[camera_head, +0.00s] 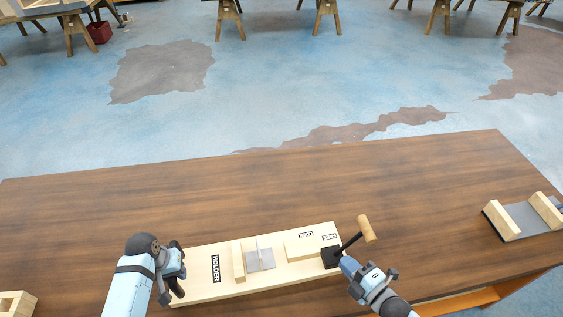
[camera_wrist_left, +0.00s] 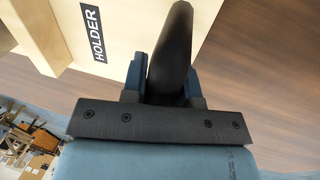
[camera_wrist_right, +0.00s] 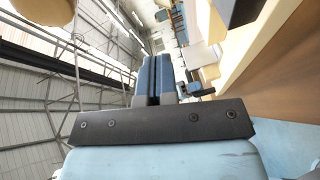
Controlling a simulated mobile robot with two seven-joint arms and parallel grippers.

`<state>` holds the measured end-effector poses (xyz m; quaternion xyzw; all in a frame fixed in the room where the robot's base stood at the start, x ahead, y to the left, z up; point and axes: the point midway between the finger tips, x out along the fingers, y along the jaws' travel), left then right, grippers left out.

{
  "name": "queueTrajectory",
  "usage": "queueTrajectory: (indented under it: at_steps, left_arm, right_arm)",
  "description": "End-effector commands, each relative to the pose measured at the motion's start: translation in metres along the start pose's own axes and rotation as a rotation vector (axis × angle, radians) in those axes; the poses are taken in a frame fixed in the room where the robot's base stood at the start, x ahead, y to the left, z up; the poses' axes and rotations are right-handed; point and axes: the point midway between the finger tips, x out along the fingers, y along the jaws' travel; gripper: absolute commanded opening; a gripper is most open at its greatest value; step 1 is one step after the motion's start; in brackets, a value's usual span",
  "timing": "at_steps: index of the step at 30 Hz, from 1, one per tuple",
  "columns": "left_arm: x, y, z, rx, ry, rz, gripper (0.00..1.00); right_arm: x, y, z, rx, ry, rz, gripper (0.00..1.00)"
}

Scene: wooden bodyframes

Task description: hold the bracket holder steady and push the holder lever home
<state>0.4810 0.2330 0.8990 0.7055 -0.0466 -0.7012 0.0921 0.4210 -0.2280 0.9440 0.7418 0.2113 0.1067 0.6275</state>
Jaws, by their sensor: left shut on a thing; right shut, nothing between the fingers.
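The bracket holder (camera_head: 290,268) is a pale wooden board marked HOLDER, lying on the table. A grey metal bracket (camera_head: 262,261) sits on it beside a wooden block. The holder lever (camera_head: 351,241) rises from a black base at the board's right end, tilted up to the right, with a wooden knob (camera_head: 366,228); FREE and LOCK labels are near it. My left gripper (camera_head: 177,276) is shut on the black handle at the board's left end; the handle (camera_wrist_left: 173,45) shows between the fingers in the left wrist view. My right gripper (camera_head: 346,264) is shut and empty, close beside the lever base; contact is unclear.
The brown table (camera_head: 120,205) is clear behind the holder. A grey plate with wooden blocks (camera_head: 522,220) lies at the right edge. A wooden piece (camera_head: 14,303) is at the lower left corner. Trestles stand far off on the floor.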

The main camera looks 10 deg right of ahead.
Motion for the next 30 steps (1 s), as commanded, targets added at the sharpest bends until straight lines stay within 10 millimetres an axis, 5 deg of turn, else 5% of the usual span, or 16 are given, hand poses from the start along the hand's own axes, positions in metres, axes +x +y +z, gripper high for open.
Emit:
queueTrajectory:
  at_steps: [6,15,18,30]
  left_arm:
    - [0.001,0.001,0.001,0.001,-0.004,0.001,0.00]
    - [0.001,0.001,0.001,0.001,-0.003,0.001,0.00]
    - [0.001,0.001,0.001,0.001,-0.003,0.001,0.00]
    - [0.001,0.001,0.001,0.001,-0.002,0.001,0.00]
  right_arm:
    - [0.012,0.011,0.031,-0.811,0.301,0.171,0.00]
    - [-0.005,0.011,0.077,-1.551,0.629,0.450,0.00]
    - [-0.013,0.016,0.098,-1.721,0.727,0.546,0.00]
    - [-0.037,0.100,0.217,-1.855,1.201,0.576,0.00]
